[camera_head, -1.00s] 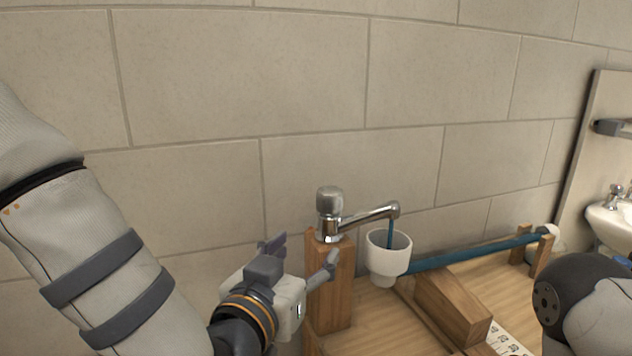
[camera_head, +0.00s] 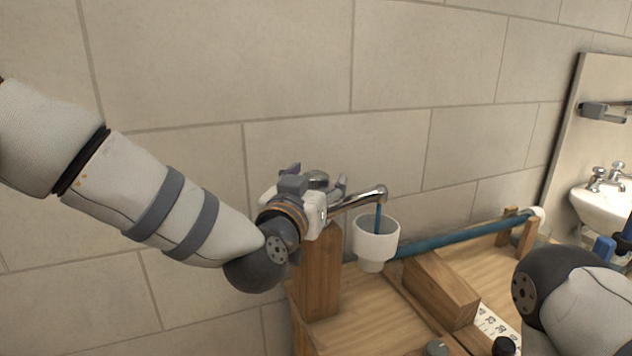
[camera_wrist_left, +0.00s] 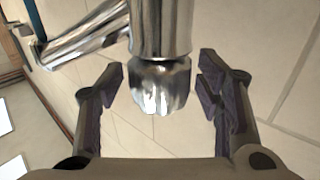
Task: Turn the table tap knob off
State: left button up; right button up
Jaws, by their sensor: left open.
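The chrome table tap stands on a wooden post (camera_head: 318,275). Its knob (camera_wrist_left: 160,85) sits between the two fingers of my left gripper (camera_wrist_left: 158,80) in the left wrist view, with a gap on both sides. In the head view my left gripper (camera_head: 318,178) is open at the top of the tap and hides most of the knob. The tap's spout (camera_head: 360,197) points right. A blue stream (camera_head: 378,218) runs from it into a white cup (camera_head: 375,247). My right gripper is out of view.
A blue pipe (camera_head: 460,238) runs right from the cup over the wooden board (camera_head: 370,320). A wooden block (camera_head: 442,290) lies on the board. A tiled wall (camera_head: 220,70) is close behind. A white sink (camera_head: 600,208) stands at the right. My right arm shows at lower right.

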pick_arm(q)
jog(key=c, duration=1.2)
